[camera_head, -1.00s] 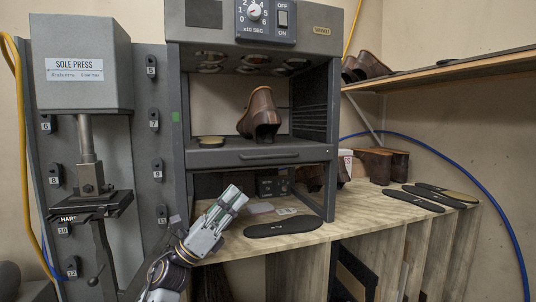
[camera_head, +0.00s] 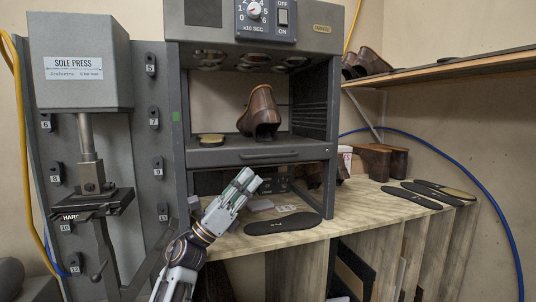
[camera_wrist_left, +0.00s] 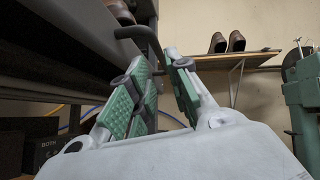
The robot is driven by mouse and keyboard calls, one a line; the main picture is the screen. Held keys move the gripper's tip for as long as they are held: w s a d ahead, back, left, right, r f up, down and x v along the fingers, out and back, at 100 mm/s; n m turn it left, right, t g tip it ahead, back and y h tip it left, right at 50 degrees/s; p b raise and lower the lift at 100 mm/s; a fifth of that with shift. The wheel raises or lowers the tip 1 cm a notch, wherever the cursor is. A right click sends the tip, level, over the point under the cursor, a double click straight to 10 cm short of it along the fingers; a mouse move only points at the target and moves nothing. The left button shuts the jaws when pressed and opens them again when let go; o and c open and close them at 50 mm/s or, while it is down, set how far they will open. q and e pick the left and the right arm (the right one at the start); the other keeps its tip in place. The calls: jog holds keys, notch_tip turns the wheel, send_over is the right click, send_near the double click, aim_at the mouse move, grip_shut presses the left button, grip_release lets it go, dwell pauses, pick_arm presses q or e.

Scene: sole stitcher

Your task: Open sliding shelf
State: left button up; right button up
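The sliding shelf (camera_head: 215,158) is a dark grey tray in the machine frame, with a bar handle (camera_head: 268,156) on its front. A brown shoe (camera_head: 260,112) and a small round pad (camera_head: 211,139) sit on it. My left gripper (camera_head: 249,178) is just below and left of the handle, apart from it. In the left wrist view its green-padded fingers (camera_wrist_left: 158,75) stand apart with nothing between them. The dark handle (camera_wrist_left: 140,36) shows just beyond the fingertips there. My right gripper is in neither view.
A wooden bench (camera_head: 355,212) under the shelf carries flat black soles (camera_head: 283,223) and brown shoe pieces (camera_head: 381,161). The machine's side post (camera_head: 329,190) stands right of the gripper. A sole press (camera_head: 80,65) is at left. Space in front of the shelf is free.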

aim_at(268, 156)
pick_arm(q)
jog(key=p+x, duration=0.2)
jog(key=x, duration=0.4)
jog(key=shift+w+d+r, duration=0.1)
jog(key=shift+d+r, duration=0.1)
jog(key=shift+r, duration=0.1)
jog(key=shift+w+d+r, duration=0.2)
jog(key=shift+d+r, duration=0.2)
jog(key=shift+w+d+r, duration=0.1)
jog(key=shift+d, duration=0.05)
grip_shut()
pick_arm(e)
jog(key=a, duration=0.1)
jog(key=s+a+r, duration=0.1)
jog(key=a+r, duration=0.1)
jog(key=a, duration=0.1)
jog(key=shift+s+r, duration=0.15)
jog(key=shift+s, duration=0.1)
